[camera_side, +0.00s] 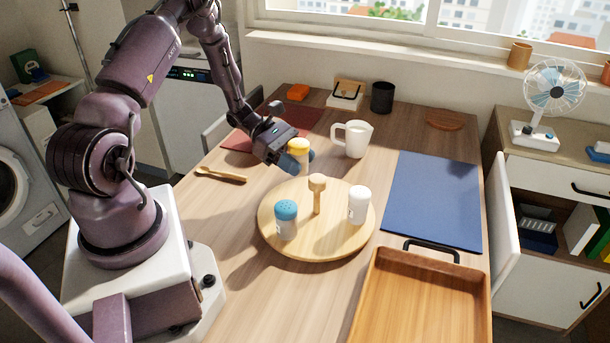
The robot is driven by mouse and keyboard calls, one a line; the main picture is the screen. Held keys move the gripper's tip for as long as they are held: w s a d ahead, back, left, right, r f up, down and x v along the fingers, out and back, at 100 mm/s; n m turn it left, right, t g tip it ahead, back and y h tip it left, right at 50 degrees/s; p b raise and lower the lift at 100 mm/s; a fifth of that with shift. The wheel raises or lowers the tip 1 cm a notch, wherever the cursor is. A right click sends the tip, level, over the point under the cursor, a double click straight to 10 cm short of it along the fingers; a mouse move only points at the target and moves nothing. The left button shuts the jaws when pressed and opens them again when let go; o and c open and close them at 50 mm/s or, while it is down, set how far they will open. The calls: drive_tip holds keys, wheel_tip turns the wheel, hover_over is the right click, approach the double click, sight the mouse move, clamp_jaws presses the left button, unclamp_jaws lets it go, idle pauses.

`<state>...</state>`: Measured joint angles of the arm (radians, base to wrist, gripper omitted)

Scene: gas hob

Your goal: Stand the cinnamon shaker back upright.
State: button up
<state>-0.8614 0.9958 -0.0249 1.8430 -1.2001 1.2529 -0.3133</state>
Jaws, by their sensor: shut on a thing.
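A shaker with a yellow lid (299,145) and a pale body is between the blue-tipped fingers of my gripper (297,158), which is shut on it. Its lid is up and it looks roughly upright. The fingers hide part of its body, and I cannot tell whether its base touches the surface. It is at the back edge of a round wooden board (318,249). On the board stand a blue-lidded shaker (286,220) and a white shaker (358,205), with a wooden post (317,194) between them. No label is readable enough to name the cinnamon shaker.
A white mug (353,139) stands just behind right of my gripper. A wooden spoon (220,175) lies to the left, near a dark red mat (245,143). A blue mat (432,200) and a wooden tray (420,305) are at the right. A black cup (382,97) is at the back.

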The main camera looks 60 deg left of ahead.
sight(305, 187)
drive_tip(key=shift+w+a+f, duration=0.2)
drive_tip(key=shift+w+f, duration=0.25)
drive_tip(key=shift+f, duration=0.15)
drive_tip(key=shift+w+a+f, duration=0.2)
drive_tip(key=shift+w+f, duration=0.2)
drive_tip(key=shift+f, duration=0.15)
drive_tip(key=shift+w+f, duration=0.15)
drive_tip(key=shift+f, duration=1.55)
drive_tip(key=shift+f, duration=0.15)
drive_tip(key=o, duration=0.9)
drive_tip(key=shift+o, duration=0.2)
